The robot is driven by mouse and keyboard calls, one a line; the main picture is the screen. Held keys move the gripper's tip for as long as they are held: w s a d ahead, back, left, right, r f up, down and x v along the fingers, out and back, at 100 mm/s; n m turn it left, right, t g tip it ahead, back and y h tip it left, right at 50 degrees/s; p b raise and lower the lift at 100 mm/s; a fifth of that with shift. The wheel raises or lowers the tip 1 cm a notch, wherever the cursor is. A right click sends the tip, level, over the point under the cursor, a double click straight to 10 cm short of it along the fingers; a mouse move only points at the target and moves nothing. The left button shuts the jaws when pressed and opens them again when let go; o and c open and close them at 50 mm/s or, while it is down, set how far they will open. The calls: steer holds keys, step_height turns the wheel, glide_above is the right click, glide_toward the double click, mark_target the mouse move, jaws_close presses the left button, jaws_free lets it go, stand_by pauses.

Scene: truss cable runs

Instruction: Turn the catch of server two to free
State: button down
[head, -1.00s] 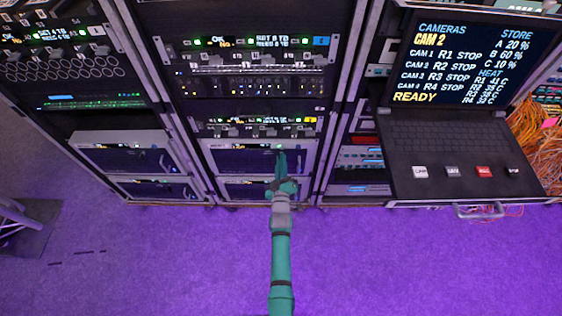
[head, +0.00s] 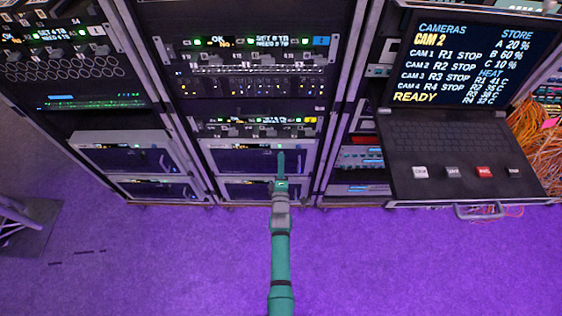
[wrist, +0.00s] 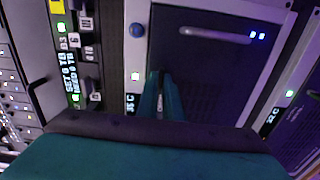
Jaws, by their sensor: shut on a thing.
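My gripper (head: 281,164) reaches the front of the upper dark server unit (head: 238,160) at the bottom of the middle rack. In the wrist view its teal fingers (wrist: 160,92) are close together at the unit's light frame, shut on a small grey piece that looks like the catch (wrist: 160,104). The fingers hide most of it, so I cannot read its position. The unit's dark face (wrist: 205,70) carries a pale bar handle (wrist: 215,37) and two bluish lights. I see no number naming the server.
A blue knob (wrist: 137,30) and a "35 C" readout (wrist: 130,103) sit on the frame beside the fingers. A second unit (head: 250,190) lies below. An open console (head: 455,150) juts out at the right.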

steer(key=shift+a+n, duration=0.25)
steer(key=shift+n, duration=0.05)
steer(key=shift+s+d, duration=0.15)
steer(key=c, duration=1.9)
jaws_free()
steer(key=s, duration=1)
steer(key=shift+s, duration=0.35)
steer(key=shift+s, duration=0.1)
